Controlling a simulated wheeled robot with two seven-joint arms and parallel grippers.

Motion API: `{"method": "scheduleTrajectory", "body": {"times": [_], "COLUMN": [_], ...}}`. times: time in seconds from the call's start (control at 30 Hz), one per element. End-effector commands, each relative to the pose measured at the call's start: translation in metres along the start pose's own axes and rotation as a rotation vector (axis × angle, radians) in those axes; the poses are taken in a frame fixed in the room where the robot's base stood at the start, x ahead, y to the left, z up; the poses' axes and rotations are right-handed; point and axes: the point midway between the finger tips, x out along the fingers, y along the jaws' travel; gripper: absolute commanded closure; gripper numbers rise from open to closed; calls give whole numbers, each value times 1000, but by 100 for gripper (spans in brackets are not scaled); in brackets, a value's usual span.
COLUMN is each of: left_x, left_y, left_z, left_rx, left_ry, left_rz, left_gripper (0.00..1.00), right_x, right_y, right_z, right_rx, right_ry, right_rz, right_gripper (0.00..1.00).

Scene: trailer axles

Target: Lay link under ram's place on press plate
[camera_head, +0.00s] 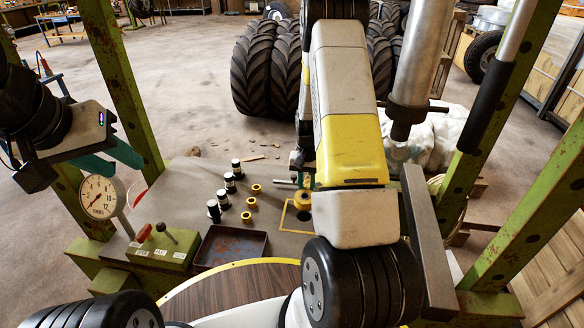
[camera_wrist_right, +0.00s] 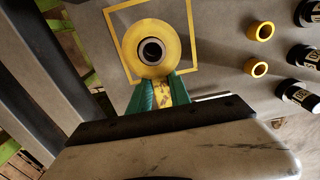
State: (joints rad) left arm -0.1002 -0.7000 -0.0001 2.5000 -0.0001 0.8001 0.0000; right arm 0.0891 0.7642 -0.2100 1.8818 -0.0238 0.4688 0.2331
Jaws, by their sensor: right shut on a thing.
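My right gripper (camera_wrist_right: 166,92) is shut on the yellow link (camera_wrist_right: 140,50). The link's round eye with a grey bush points away from the fingers and appears inside the yellow square outline (camera_wrist_right: 197,38). In the head view the link (camera_head: 303,198) is partly hidden by my right arm, over the outline on the grey press plate (camera_head: 190,178). I cannot tell whether it touches the plate. The press ram (camera_head: 401,118) hangs at the right, its tip well above the plate. My left gripper (camera_head: 118,163) is open and empty, left of the plate near the gauge.
Several black-and-white cylinders (camera_head: 230,182) and yellow rings (camera_head: 251,203) stand on the plate left of the outline. A dark tray (camera_head: 232,246), a green lever box (camera_head: 163,248) and a gauge (camera_head: 99,197) stand nearby. Green press posts (camera_head: 120,75) flank the plate.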

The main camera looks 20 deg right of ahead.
Motion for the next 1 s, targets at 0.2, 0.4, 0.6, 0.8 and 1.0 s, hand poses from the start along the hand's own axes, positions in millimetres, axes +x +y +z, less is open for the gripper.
{"method": "scheduleTrajectory", "body": {"times": [0.2,0.4,0.6,0.8,1.0], "left_x": [0,0,0,0,0], "left_y": [0,0,0,0,0], "left_z": [0,0,0,0,0], "left_rx": [0,0,0,0,0], "left_ry": [0,0,0,0,0], "left_rz": [0,0,0,0,0], "left_gripper": [64,64,64,64,64], "right_x": [23,40,48,51,50], "right_y": [0,-1,-1,-1,-1], "right_z": [0,-1,-1,-1,-1], "right_rx": [0,-1,-1,-1,-1], "right_ry": [0,1,1,2,2], "right_rz": [0,-1,-1,-1,-1], "right_gripper": [100,100,100,100,100]}}
